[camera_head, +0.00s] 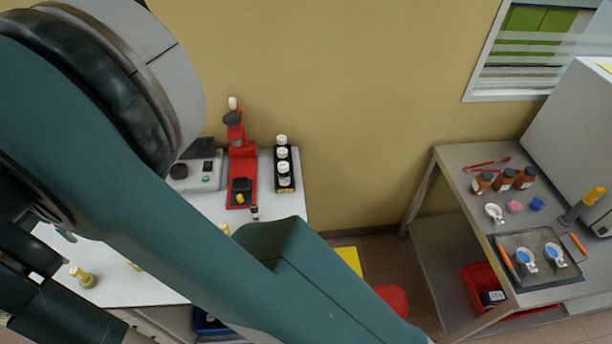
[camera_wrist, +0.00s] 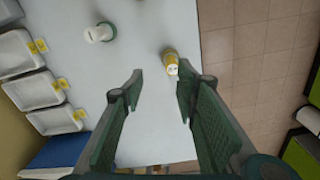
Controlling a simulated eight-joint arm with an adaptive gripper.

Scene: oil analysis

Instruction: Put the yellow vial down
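In the wrist view, a yellow vial (camera_wrist: 171,62) with a whitish end is on the white table (camera_wrist: 150,130), near the table's right edge. My gripper (camera_wrist: 160,75) is open, with its two green fingers wide apart and nothing held between them. The vial is just beyond the fingertips, closer to the right finger; I cannot tell whether that finger touches it. In the head view, a yellow vial (camera_head: 82,277) is on the white table at lower left, with more yellow pieces partly hidden behind my arm.
In the head view, a red instrument (camera_head: 240,165) and a black rack of bottles (camera_head: 283,165) stand at the back. A metal bench (camera_head: 475,220) is on the right.

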